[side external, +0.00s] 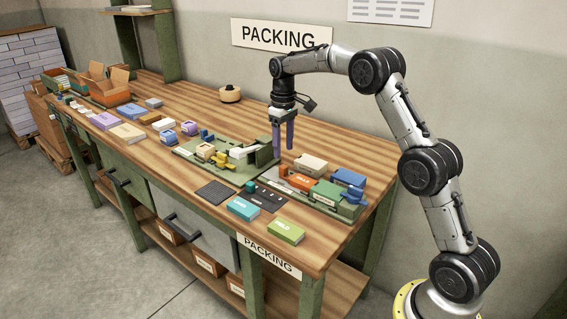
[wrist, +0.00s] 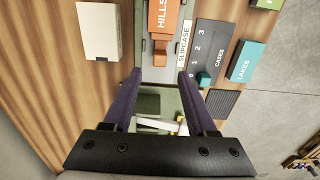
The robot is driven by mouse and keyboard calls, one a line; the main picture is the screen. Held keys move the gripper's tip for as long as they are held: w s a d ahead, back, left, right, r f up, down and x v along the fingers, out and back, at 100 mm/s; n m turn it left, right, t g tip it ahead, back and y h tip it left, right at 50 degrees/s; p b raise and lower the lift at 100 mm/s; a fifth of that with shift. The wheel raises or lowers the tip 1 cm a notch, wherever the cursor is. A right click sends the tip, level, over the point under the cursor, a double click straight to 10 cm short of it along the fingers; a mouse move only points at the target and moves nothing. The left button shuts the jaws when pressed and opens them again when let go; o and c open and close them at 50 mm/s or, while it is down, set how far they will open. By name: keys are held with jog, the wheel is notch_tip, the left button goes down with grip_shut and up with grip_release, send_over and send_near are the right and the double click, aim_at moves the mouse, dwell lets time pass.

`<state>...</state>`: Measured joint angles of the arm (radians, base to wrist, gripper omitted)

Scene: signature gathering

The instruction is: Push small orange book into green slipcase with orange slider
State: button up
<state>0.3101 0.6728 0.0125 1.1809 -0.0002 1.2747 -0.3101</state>
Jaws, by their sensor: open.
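The small orange book (side external: 297,182) lies flat on the green fixture at the right end of the bench. Its lettering "HILLS" shows at the top of the wrist view (wrist: 165,14). The orange slider (wrist: 160,48) sits in a grey channel just behind the book. The green slipcase (side external: 334,196) stands at the book's far right side in the side view and is out of the wrist view. My gripper (side external: 283,140) has purple fingers, points down and is open and empty above the bench. In the wrist view its fingertips (wrist: 161,75) are apart, short of the slider.
A cream box (side external: 311,164) and blue blocks (side external: 349,178) stand near the slipcase. A dark numbered case strip (side external: 264,196), a teal book (side external: 243,208), a green book (side external: 286,232) and a dark mat (side external: 216,193) lie in front. Another green fixture (side external: 206,167) stands left.

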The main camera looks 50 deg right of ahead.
aim_at(283, 166)
notch_tip(283, 166, down, 6)
jog(key=shift+f, duration=0.1)
dwell(0.4)
grip_shut()
dwell(1.2)
